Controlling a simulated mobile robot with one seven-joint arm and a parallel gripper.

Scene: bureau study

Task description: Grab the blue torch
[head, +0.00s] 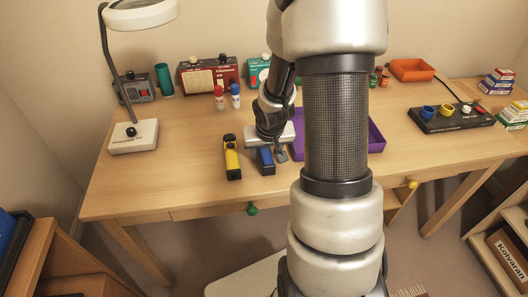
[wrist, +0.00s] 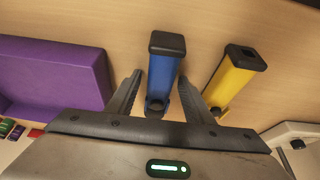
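The blue torch (head: 265,160) lies on the wooden desk, right of a yellow torch (head: 232,158). In the wrist view the blue torch (wrist: 161,75) lies between the two dark fingers of my gripper (wrist: 160,95), with a gap on both sides. My gripper (head: 273,150) is open over the torch in the head view, and my arm hides part of that area. In the wrist view the yellow torch (wrist: 236,75) lies just beyond the right finger, apart from it.
A purple tray (head: 376,137) is right of the blue torch, partly behind my arm; it also shows in the wrist view (wrist: 55,75). A white lamp base (head: 134,137) stands left. Red (head: 219,98) and blue-capped (head: 235,96) bottles stand behind. The desk's front left is clear.

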